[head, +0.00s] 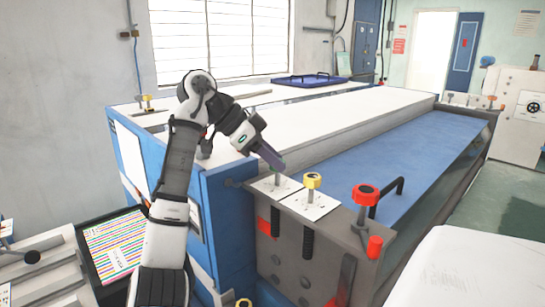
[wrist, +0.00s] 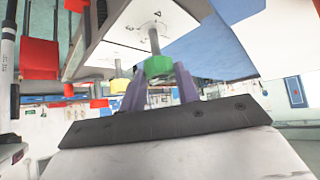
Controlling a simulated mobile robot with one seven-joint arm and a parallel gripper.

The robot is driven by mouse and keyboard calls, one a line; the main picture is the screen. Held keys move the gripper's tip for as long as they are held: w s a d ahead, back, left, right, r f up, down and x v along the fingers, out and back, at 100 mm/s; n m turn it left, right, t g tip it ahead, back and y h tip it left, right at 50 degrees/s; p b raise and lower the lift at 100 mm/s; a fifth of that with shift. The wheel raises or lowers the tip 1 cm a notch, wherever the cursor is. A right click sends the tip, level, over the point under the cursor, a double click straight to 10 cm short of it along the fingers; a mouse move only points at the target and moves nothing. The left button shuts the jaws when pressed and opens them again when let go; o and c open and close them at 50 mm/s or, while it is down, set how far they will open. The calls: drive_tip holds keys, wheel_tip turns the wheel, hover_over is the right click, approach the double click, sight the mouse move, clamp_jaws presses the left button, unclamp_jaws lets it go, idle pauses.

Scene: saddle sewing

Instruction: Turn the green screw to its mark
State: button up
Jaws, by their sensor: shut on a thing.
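The green screw (wrist: 158,67) shows in the wrist view as a green knob on a grey threaded shaft, which meets a white plate (wrist: 163,17) with small dark markings. My gripper (wrist: 159,72) has its two purple fingers on either side of the green knob, shut on it. The green knob is hidden there by the fingers. I cannot tell which marking is the screw's mark.
A yellow screw (head: 312,180) stands close to the right of my gripper. A red knob (head: 366,193) and black handle (head: 393,192) are farther right. The blue bed (head: 400,165) of the machine and its long white top (head: 320,125) lie behind.

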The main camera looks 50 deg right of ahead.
drive_tip(key=o, duration=1)
drive_tip(key=shift+c, duration=0.2)
drive_tip(key=v, duration=1.4)
